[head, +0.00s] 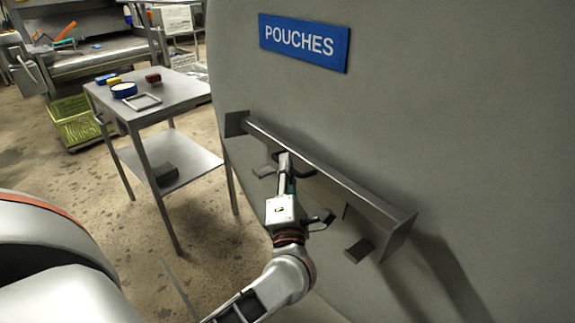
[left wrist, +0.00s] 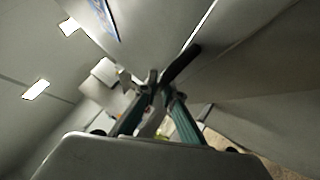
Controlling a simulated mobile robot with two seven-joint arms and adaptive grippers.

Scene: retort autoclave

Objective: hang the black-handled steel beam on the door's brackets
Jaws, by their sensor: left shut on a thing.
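The long grey steel beam (head: 335,172) lies slantwise across the grey door (head: 440,110) in the head view, with a flat plate at each end. My left gripper (head: 286,160) is at the beam's left half, shut on its black handle (left wrist: 182,63). The fingers cover part of the handle in the head view. In the left wrist view the gripper (left wrist: 155,90) has its fingertips together at the handle. Small grey bracket tabs show below the beam, one left (head: 263,173) and one right (head: 359,250). I cannot tell whether the beam rests on them. My right gripper is out of view.
A blue POUCHES sign (head: 304,42) is on the door above the beam. A steel table (head: 180,92) with small items stands left of the door. A yellow-green crate (head: 77,122) sits farther back. Open floor lies between the table and my body.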

